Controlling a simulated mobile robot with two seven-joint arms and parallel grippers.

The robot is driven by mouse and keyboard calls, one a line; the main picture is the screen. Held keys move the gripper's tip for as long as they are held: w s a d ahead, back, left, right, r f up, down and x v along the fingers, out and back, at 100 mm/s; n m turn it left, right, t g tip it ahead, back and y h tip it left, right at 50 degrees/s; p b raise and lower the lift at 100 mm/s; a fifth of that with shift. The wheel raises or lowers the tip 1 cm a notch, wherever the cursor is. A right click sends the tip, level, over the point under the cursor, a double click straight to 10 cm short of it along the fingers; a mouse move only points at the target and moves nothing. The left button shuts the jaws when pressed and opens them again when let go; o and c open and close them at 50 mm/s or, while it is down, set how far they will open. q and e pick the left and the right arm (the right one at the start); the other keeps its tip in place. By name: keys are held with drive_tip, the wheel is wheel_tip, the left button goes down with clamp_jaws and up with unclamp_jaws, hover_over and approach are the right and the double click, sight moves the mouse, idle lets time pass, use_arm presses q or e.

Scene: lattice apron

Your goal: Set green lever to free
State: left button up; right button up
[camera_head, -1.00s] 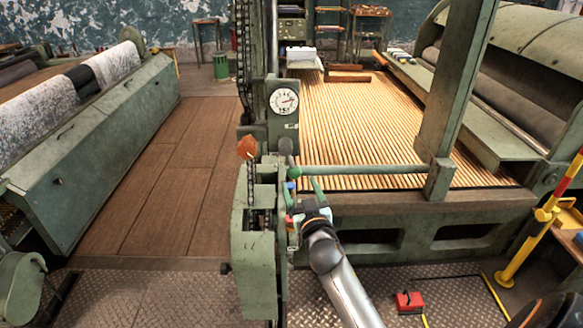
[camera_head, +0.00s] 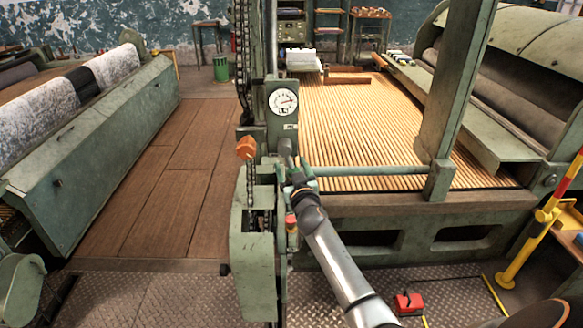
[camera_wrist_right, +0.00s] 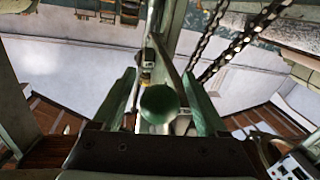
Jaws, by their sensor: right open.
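The green lever shows in the right wrist view as a round green knob (camera_wrist_right: 160,104). The knob sits between the two fingers of my right gripper (camera_wrist_right: 161,103), which is open, with space visible on both sides. In the head view my right gripper (camera_head: 297,178) is at the right side of the green machine post and covers the green knob. I cannot tell from the frames which setting the lever is in. My left gripper is not in view.
An orange knob (camera_head: 246,148) and a grey knob (camera_head: 285,147) stand close by on the post. A red-topped part (camera_head: 291,221) is just below my gripper. A dial gauge (camera_head: 284,102) is above. A green horizontal bar (camera_head: 375,170) runs right from the post.

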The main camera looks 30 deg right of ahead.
clamp_jaws()
idle(0.4)
idle(0.9)
